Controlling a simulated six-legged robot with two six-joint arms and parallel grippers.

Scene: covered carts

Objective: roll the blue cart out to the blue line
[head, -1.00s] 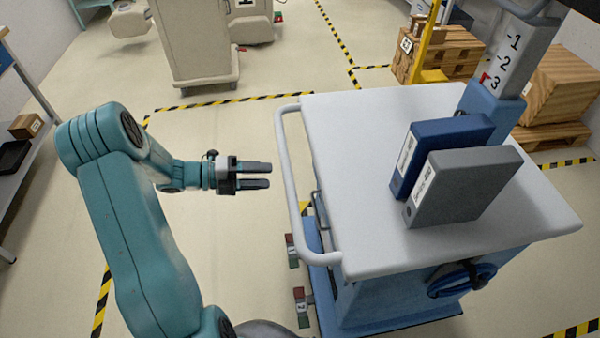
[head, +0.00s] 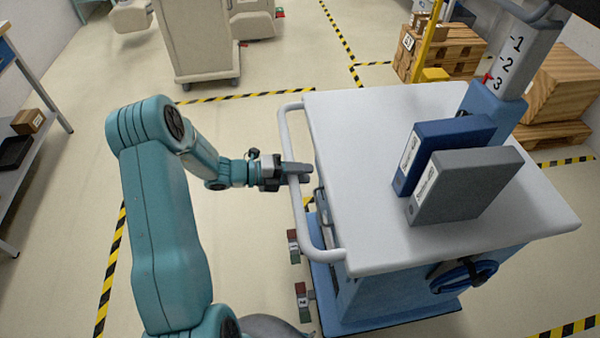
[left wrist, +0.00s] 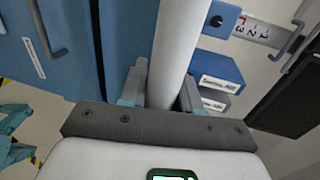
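The blue cart (head: 400,292) has a white top and a white side handle (head: 286,150). My left gripper (head: 297,173) is at that handle, one finger on each side of the bar. In the left wrist view the white bar (left wrist: 180,45) runs between the two fingers (left wrist: 165,95), with no clear gap beside it; the gripper looks shut on it. Two pedals (head: 293,246) with reddish ends sit low on the cart's near left side. The blue line is not seen. My right gripper is out of view.
A blue binder (head: 432,150) and a grey binder (head: 465,187) stand on the cart top. Wooden crates (head: 450,52) are behind on the right. A beige cart (head: 205,40) stands at the back, a shelf (head: 30,130) at the left. Taped floor left of the cart is clear.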

